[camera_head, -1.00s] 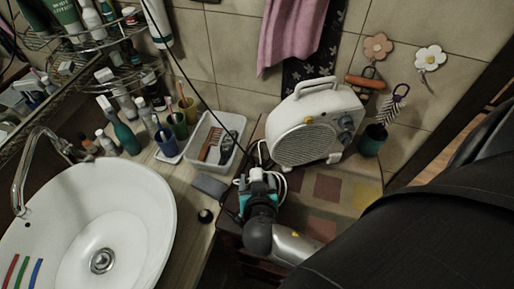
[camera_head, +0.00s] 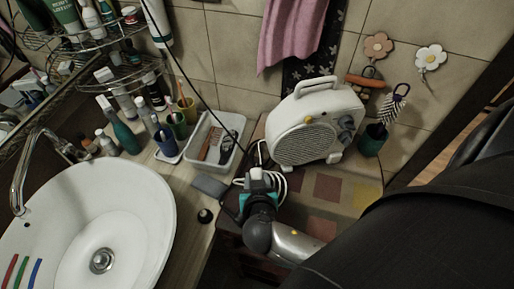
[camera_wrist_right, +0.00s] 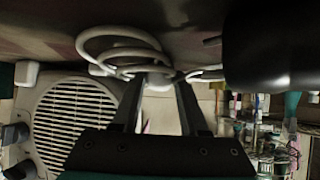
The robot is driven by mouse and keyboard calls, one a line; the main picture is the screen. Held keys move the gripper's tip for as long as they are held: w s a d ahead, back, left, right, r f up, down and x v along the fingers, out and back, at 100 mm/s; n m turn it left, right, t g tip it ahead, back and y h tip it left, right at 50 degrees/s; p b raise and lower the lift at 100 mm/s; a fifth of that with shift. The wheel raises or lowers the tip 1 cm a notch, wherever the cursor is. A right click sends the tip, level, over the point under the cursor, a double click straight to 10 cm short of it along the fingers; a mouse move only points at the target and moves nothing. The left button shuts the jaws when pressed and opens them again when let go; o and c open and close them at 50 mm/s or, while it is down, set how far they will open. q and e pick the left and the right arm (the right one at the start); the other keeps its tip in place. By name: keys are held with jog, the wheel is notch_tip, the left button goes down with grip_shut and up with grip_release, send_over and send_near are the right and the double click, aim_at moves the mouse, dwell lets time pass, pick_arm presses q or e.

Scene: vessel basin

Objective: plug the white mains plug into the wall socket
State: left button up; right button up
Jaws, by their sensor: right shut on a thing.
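My right gripper (camera_head: 259,184) is low in the middle of the head view, in front of the fan heater. It is shut on the white mains plug (camera_head: 256,173), which is partly hidden by the fingers. In the right wrist view the two dark fingers (camera_wrist_right: 158,92) reach up to a pale piece between their tips. The white cable (camera_wrist_right: 118,42) lies in loose coils close to the fingertips; it also shows beside the gripper in the head view (camera_head: 279,184). I cannot make out the wall socket in either view. My left gripper is not in view.
A white fan heater (camera_head: 309,130) stands right behind my right gripper. A white tray (camera_head: 236,129) with a comb, a grey block (camera_head: 209,186) and a washbasin (camera_head: 130,215) are to the left. A thin dark cable hangs across the wall.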

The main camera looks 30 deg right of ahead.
aim_at(257, 178)
jog(key=shift+r, duration=0.1)
grip_shut()
jog(key=shift+r+p, duration=3.2)
jog(key=shift+r, duration=0.25)
jog(key=shift+s, duration=0.1)
